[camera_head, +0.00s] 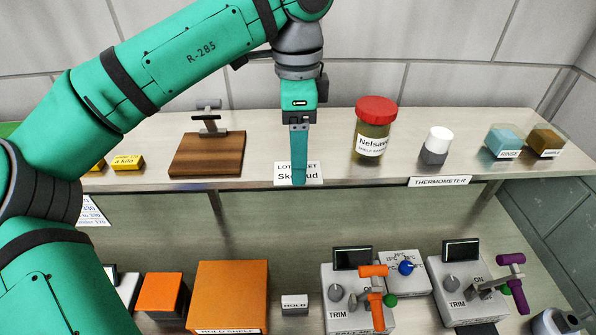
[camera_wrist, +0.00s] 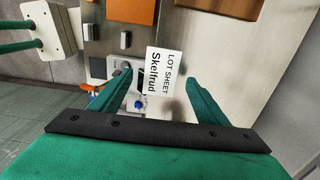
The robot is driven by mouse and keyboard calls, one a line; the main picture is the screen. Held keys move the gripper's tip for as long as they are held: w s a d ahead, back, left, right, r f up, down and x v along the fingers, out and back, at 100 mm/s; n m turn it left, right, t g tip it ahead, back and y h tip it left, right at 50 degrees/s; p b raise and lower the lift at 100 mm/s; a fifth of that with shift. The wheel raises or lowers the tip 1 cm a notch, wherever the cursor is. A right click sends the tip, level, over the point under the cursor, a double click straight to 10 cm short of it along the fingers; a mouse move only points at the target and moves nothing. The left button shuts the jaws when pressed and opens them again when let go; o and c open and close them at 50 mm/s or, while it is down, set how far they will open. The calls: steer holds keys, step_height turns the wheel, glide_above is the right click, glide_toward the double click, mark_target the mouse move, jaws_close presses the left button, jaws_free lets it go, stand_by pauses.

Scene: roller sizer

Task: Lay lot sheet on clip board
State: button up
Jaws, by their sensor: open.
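The lot sheet (camera_head: 283,178), a white card printed "LOT SHEET Skelfrud", lies at the front edge of the upper shelf. My gripper (camera_head: 299,181) points down in front of it and hides the middle of its print. In the wrist view the lot sheet (camera_wrist: 160,70) shows between and beyond the open fingertips (camera_wrist: 160,84), with nothing held. Whether the fingers touch it I cannot tell. The clip board (camera_head: 207,158), a brown wooden board with a grey clip at its back, lies left of the sheet. It shows partly at the top of the wrist view (camera_wrist: 236,6).
A red-lidded jar (camera_head: 375,130), a white-capped bottle (camera_head: 436,147) and rinse and sample blocks stand right on the shelf (camera_head: 330,150). Yellow blocks (camera_head: 128,162) sit left. Below are an orange box (camera_head: 232,292) and control boxes with levers (camera_head: 357,300). Shelf between board and sheet is clear.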

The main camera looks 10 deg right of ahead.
steer(key=shift+d+f, duration=0.1)
steer(key=shift+f, duration=1.1)
steer(key=shift+w, duration=0.1)
steer(key=c, duration=1.2)
steer(key=shift+r, duration=0.1)
